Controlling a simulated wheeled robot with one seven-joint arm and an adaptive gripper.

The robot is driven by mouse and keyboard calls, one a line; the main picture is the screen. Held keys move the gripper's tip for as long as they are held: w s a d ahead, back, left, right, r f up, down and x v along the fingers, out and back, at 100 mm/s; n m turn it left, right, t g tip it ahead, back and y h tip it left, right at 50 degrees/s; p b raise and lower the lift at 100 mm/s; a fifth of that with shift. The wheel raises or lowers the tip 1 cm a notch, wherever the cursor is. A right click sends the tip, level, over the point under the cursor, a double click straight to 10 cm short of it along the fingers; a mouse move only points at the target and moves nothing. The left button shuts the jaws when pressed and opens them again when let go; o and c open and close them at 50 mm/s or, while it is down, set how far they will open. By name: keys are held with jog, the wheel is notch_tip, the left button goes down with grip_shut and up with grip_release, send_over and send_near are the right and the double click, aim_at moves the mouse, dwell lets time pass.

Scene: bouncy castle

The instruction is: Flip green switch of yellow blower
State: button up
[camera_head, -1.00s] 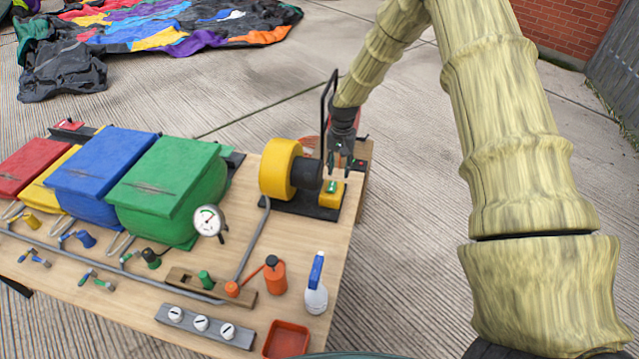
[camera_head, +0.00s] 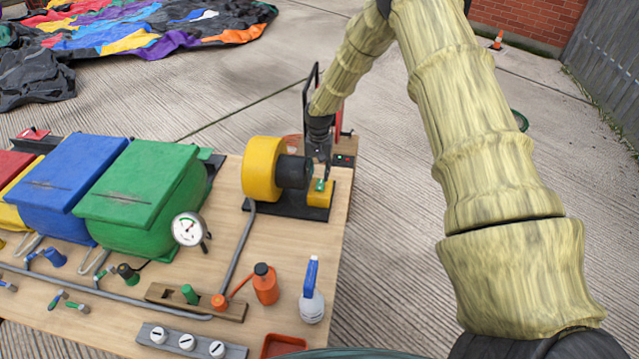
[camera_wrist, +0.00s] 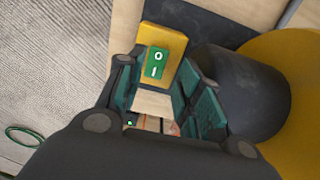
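The yellow blower (camera_head: 262,168) stands on a dark base at the table's far right corner, with a black cylinder on its right side. A yellow box (camera_head: 322,197) on that base carries the green switch (camera_head: 319,185). In the wrist view the green switch (camera_wrist: 157,63), marked O and I, sits on the yellow box (camera_wrist: 168,36), just beyond my fingertips. My gripper (camera_head: 319,174) is over the switch, pointing down. In the wrist view my gripper (camera_wrist: 157,78) shows a clear gap between its fingers and holds nothing. I cannot tell whether a fingertip touches the switch.
The black cylinder (camera_wrist: 240,92) is close to my right finger in the wrist view. Green (camera_head: 140,200) and blue (camera_head: 65,190) bins, a gauge (camera_head: 188,229) and a spray bottle (camera_head: 312,295) share the table.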

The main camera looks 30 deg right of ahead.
aim_at(320, 187)
jog(key=shift+s+d+f+p, duration=0.1)
jog(key=shift+f+p, duration=0.65)
jog(key=shift+f, duration=2.45)
jog(key=c, duration=0.7)
jog(key=shift+d+f+g+y+b, duration=0.15)
jog(key=shift+f+g+y+b, duration=0.2)
jog(key=shift+b, duration=0.5)
jog(key=shift+c, duration=0.2)
jog(key=g+b, duration=0.1)
jog(key=g+y+b, duration=0.1)
jog(key=b, duration=0.1)
jog(key=shift+w+d+r, duration=0.15)
jog(key=shift+w+r, duration=0.05)
jog(key=shift+w, duration=0.1)
jog(key=shift+r+g+y+b, duration=0.2)
jog(key=shift+g+y+b, duration=0.15)
jog(key=shift+y+b, duration=0.1)
